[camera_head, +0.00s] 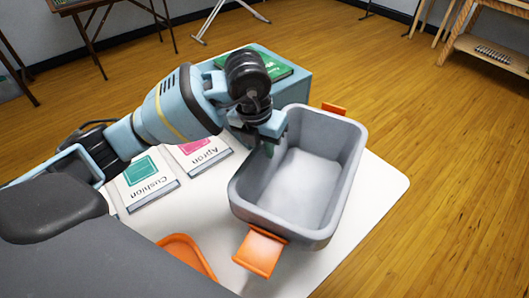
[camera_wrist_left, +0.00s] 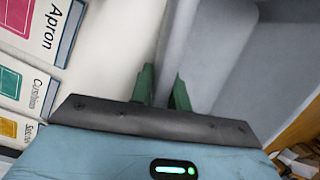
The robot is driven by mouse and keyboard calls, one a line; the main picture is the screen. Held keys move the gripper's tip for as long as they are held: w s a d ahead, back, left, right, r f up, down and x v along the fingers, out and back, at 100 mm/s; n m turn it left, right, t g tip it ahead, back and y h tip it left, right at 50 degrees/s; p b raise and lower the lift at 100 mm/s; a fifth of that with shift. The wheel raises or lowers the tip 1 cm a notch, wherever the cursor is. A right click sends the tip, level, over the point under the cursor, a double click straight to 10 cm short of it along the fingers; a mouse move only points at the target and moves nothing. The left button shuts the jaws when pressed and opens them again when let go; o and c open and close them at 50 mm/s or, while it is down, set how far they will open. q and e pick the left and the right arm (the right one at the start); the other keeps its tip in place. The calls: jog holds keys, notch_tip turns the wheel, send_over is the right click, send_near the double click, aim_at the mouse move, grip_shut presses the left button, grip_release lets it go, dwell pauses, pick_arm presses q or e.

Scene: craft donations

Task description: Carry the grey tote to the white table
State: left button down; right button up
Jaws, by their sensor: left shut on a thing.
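The grey tote (camera_head: 305,180), open-topped and empty, has an orange handle at each end. It is over the right part of the white table (camera_head: 385,190); I cannot tell whether its base touches the tabletop. My left gripper (camera_head: 269,147) is shut on the tote's left long wall, with one finger inside and one outside. In the left wrist view, the green fingertips (camera_wrist_left: 162,88) straddle the tote's wall (camera_wrist_left: 178,45). My right gripper is not in view.
Flat packs marked Apron (camera_head: 200,152) and Cushion (camera_head: 145,182) lie left of the tote. A blue box (camera_head: 290,88) with a green item (camera_head: 282,70) on top stands behind. An orange curved object (camera_head: 185,252) is at the front.

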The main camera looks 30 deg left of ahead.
pick_arm(q)
jog(key=shift+w, duration=0.3)
jog(key=shift+w+f, duration=0.15)
jog(key=shift+f, duration=1.75)
jog(key=c, duration=1.3)
grip_release()
jog(key=shift+c, duration=0.2)
notch_tip(320, 180, up, 12)
jog(key=s+a, duration=0.1)
jog(key=s, duration=0.1)
jog(key=shift+p, duration=0.45)
